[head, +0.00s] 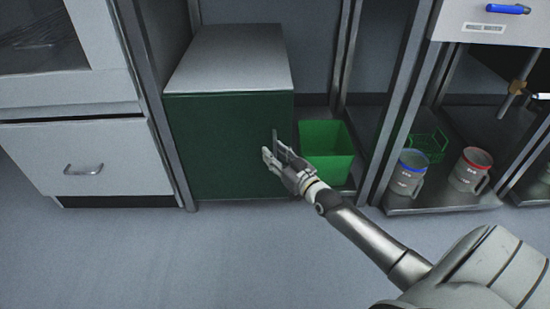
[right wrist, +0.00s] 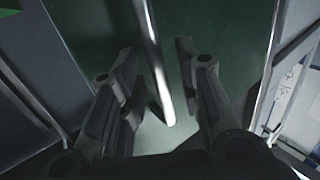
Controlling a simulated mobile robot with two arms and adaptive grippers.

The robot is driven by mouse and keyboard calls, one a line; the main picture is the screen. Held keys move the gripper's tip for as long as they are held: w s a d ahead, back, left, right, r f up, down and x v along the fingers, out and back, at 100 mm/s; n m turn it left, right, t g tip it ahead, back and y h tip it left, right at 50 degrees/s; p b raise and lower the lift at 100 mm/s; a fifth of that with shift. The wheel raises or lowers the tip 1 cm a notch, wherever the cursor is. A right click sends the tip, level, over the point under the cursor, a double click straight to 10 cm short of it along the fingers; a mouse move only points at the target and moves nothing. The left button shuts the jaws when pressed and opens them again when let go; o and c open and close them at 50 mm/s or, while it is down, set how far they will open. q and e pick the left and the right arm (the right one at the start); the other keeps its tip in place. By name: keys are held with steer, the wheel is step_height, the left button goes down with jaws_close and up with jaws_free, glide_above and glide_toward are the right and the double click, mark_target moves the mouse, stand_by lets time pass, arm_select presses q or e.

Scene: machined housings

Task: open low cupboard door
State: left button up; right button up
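The low cupboard has a dark green door (head: 225,150) under a grey top (head: 230,60). The door looks closed. Its upright metal handle (head: 275,140) is near the door's right edge. My right gripper (head: 275,156) is at the handle, its fingers pointing at the door. In the right wrist view, the bar of the handle (right wrist: 155,65) runs between the two fingers of the right gripper (right wrist: 155,80), with a gap showing on both sides. The gripper is open around the handle and not closed on it. My left gripper is not in view.
A green bin (head: 326,150) stands right of the cupboard, behind my right arm. A shelf with a blue-rimmed jug (head: 408,172), a red-rimmed jug (head: 470,168) and a green crate (head: 428,145) is further right. A white drawer unit (head: 85,160) stands left. The floor in front is clear.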

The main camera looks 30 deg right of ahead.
steer(key=shift+w, duration=0.1)
jaws_close()
stand_by(0.5)
